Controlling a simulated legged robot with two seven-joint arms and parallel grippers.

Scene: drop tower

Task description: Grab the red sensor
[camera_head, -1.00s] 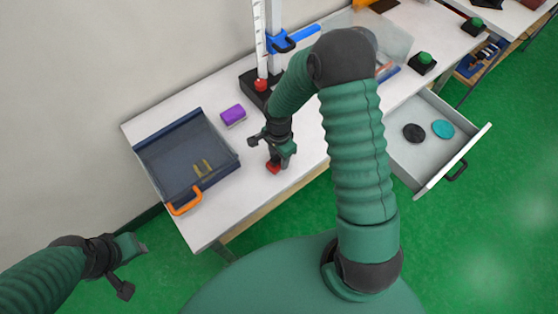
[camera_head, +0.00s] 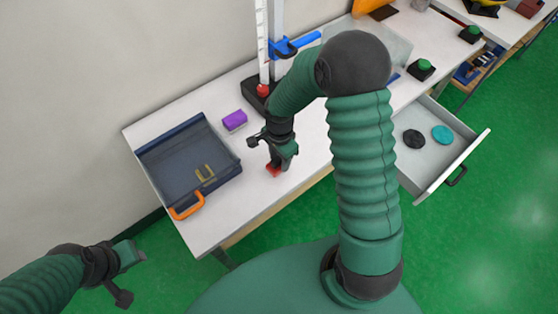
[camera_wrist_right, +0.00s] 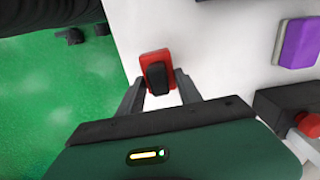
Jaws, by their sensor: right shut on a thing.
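The red sensor (camera_head: 273,170) is a small red block near the front edge of the white table. In the right wrist view the red sensor (camera_wrist_right: 148,60) shows a black raised part on top. My right gripper (camera_head: 276,163) reaches down to it from above. In the right wrist view the fingers of my right gripper (camera_wrist_right: 160,88) sit on both sides of the black part, shut on the sensor. My left gripper (camera_head: 134,272) hangs over the green floor at lower left, away from the table; its jaw gap is not clear.
A dark blue tray (camera_head: 160,160) with an orange handle lies left of the sensor. A purple block (camera_head: 234,121) lies behind it. The drop tower's base (camera_head: 252,92) stands at the back. An open drawer (camera_head: 425,172) juts out right, holding a black and a teal disc.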

